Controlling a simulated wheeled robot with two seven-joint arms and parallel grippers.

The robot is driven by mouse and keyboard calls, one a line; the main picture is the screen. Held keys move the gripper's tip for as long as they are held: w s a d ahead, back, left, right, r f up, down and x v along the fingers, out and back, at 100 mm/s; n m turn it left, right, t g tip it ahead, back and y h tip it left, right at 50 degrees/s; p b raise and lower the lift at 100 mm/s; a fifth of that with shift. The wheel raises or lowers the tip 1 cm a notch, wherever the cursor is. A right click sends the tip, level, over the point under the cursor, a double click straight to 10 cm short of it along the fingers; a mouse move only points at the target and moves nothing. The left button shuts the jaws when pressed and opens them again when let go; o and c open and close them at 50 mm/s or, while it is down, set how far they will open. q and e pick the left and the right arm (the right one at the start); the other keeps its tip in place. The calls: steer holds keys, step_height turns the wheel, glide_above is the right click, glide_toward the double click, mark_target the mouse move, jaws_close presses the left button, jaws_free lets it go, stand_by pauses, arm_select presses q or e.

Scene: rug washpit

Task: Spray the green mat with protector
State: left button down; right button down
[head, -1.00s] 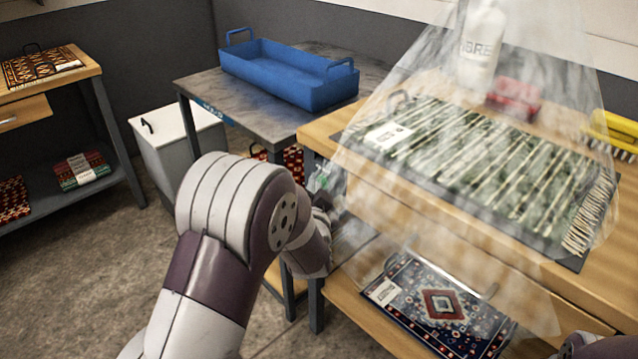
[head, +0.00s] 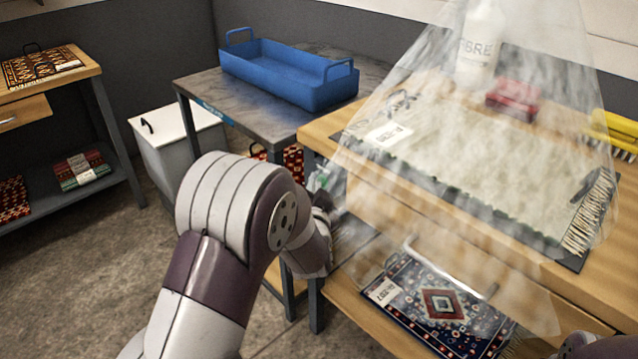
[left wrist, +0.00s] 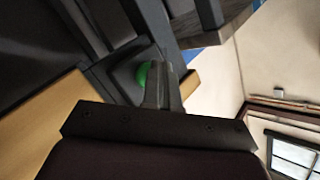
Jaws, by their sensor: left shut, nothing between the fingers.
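The green mat (head: 480,160) lies flat on a dark board with a handle on the wooden bench. A pale, whitish coat hides most of its top; green shows along its front edge. A translucent spray cone (head: 400,125) comes down from above and spreads over it. My left gripper (head: 328,196) is shut and empty at the bench's left end, mostly hidden by my arm. It is close to a green button (head: 319,181). In the left wrist view the shut fingers (left wrist: 163,75) are beside the green button (left wrist: 143,75); I cannot tell whether they touch. My right gripper is out of view.
A patterned rug (head: 440,305) lies on the shelf below. A blue tray (head: 290,75) sits on the grey table (head: 215,95). Open floor lies left.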

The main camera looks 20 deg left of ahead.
arm_select(q)
steer(key=shift+s, duration=0.1)
stand_by(0.6)
steer(key=shift+s+a, duration=0.35)
steer(key=shift+s, duration=0.4)
steer(key=s, duration=0.1)
steer(key=s+a, duration=0.1)
steer(key=s, duration=0.1)
steer(key=s+a, duration=0.1)
steer(key=shift+s, duration=0.35)
steer(key=shift+f, duration=0.1)
